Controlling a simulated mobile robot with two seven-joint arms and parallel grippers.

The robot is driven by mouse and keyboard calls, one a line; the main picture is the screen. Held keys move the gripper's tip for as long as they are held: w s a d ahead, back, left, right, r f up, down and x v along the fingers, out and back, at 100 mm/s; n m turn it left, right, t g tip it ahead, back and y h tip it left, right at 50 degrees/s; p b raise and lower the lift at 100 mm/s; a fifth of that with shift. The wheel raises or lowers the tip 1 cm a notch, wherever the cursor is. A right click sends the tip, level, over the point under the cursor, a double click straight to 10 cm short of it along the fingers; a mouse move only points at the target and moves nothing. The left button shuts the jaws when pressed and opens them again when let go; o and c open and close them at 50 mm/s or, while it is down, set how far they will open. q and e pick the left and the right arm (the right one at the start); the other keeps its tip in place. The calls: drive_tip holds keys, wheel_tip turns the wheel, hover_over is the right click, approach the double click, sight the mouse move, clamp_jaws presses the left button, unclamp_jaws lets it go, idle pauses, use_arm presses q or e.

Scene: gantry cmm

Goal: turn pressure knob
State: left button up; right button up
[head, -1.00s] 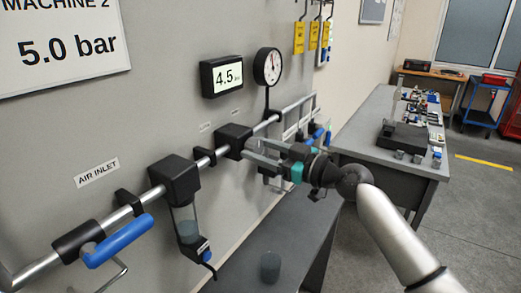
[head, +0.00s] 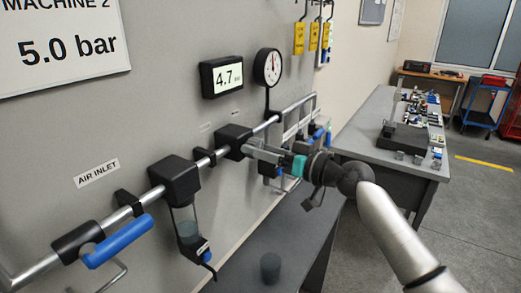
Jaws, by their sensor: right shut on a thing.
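My right gripper (head: 262,151) reaches in from the right and is shut on the pressure knob at the front of the black regulator block (head: 234,141). The fingers hide most of the knob. The block sits on the silver air pipe (head: 148,197). A digital display (head: 222,77) above it reads 4.7. A round dial gauge (head: 268,67) stands to the right of the display. A wall sign (head: 65,45) reads "5.0 bar". My left gripper is out of view.
A blue lever handle (head: 118,242) and a filter bowl (head: 186,225) stick out from the pipe at left. A grey bench (head: 262,240) with a small dark cylinder (head: 270,266) stands below. A table (head: 365,140) with parts stands at right.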

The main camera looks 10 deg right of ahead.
drive_tip(key=shift+m, duration=0.3)
drive_tip(key=o, duration=1.4)
drive_tip(key=shift+s+d, duration=0.1)
drive_tip(key=shift+b+v, duration=2.55)
drive_tip(key=shift+v, duration=4.95)
drive_tip(key=shift+f, duration=0.1)
